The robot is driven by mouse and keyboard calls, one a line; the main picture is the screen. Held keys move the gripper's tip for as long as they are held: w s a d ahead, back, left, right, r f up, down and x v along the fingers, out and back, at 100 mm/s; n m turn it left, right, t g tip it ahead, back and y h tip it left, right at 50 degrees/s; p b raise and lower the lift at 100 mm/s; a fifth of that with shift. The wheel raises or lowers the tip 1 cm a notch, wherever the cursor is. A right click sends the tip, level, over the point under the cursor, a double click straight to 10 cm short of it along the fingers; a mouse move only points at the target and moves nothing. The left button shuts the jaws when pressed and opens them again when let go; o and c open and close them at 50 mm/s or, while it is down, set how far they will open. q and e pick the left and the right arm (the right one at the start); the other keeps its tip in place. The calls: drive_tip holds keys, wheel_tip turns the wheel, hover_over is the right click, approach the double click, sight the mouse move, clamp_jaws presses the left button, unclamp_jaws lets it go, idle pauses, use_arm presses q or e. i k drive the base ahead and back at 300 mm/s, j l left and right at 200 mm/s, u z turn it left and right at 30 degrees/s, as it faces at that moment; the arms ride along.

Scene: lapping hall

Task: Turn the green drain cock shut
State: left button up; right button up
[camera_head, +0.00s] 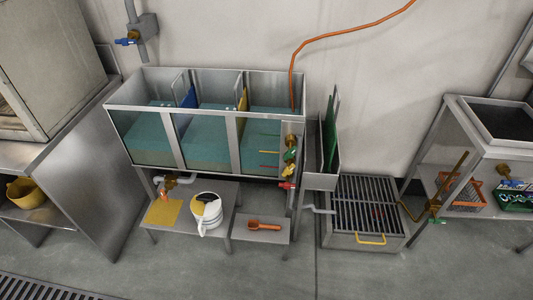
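Two green-handled fittings show in the head view. One is a small green handle (290,155) in a stack of brass fittings at the right end of the tank. The other is a green handle (437,221) low on a brass pipe (411,213) right of the floor grate. I cannot tell which is the green drain cock, and both are too small to tell open from shut. Neither of my grippers is in view.
The three-bay tank (183,167) holds teal liquid. A yellow handle (288,171) and red handle (287,186) sit below the tank's green one. The grated box (364,240) stands right; front floor is clear.

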sight(290, 153)
drive_tip(key=i+l+u, duration=0.2)
drive_tip(key=l+u, duration=0.25)
drive_tip(key=i+l+u, duration=0.15)
drive_tip(key=u, duration=0.35)
drive_tip(key=l+u, duration=0.45)
drive_tip(key=l, duration=0.1)
